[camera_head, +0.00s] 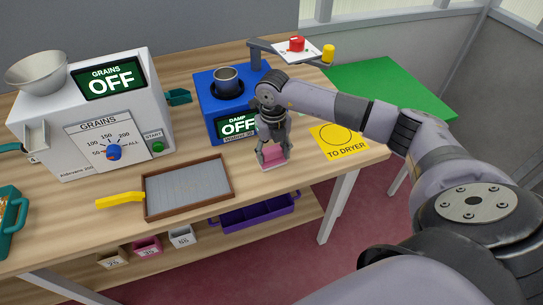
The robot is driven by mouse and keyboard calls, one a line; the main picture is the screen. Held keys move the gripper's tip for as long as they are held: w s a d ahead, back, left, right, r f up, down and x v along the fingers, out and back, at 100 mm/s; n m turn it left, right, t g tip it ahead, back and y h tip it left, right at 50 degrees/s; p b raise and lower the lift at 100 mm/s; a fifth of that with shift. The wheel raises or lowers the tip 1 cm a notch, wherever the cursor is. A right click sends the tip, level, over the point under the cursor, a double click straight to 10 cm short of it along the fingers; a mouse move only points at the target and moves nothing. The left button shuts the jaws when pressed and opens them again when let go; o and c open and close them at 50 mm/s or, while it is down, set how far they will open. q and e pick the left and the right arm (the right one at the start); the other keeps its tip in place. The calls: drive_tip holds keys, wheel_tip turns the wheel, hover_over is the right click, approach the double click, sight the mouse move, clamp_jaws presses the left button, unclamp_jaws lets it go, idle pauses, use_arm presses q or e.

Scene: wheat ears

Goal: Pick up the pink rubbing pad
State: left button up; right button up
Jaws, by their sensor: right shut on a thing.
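The pink rubbing pad (273,163) is near the front edge of the wooden table, right of the wood-framed tray. My right gripper (272,153) points down over it, with its fingers shut on the pad. I cannot tell whether the pad touches the table or is slightly above it. My left gripper is not in view.
A grey tray with a wooden frame (148,200) and yellow handle lies left of the pad. Behind are the white grain counter (70,135) and blue damp meter (205,98). A yellow "TO DRYER" mat (352,150) lies right. A purple crate (262,213) sits on the lower shelf.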

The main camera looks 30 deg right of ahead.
wheel_tip(320, 180, up, 13)
drive_tip(key=b, duration=0.4)
wheel_tip(320, 180, up, 7)
hover_over(273, 151)
drive_tip(key=shift+p, duration=0.3)
